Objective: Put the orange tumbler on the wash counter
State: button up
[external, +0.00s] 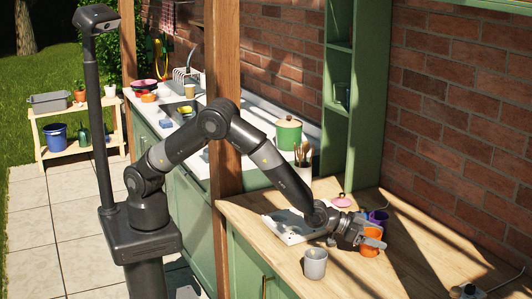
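The orange tumbler (370,247) stands on the wooden countertop (345,278) at the lower right. My gripper (374,240) is at the tumbler, with a dark finger crossing in front of its upper part. Whether the fingers press on it cannot be made out. The tumbler appears upright and at counter level. The wash counter, a pale worktop (163,128) with a sink and tap (188,72), runs along the wall at the back left, beyond a wooden post.
A grey cup (315,264) stands just left of the tumbler, and a purple cup (378,217) is close behind it. A white tray (284,232) lies under my forearm. The wooden post (224,160) and green shelf (352,110) stand nearby.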

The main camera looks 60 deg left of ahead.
jog(key=shift+o, duration=0.5)
jog(key=shift+r, duration=0.1)
jog(key=shift+s+a+r, duration=0.1)
jog(key=shift+s+r, duration=0.05)
jog(key=shift+o, duration=0.5)
jog(key=v, duration=1.1)
jog(key=shift+s+a, duration=0.2)
jog(key=shift+s, duration=0.05)
jog(key=shift+r, duration=0.1)
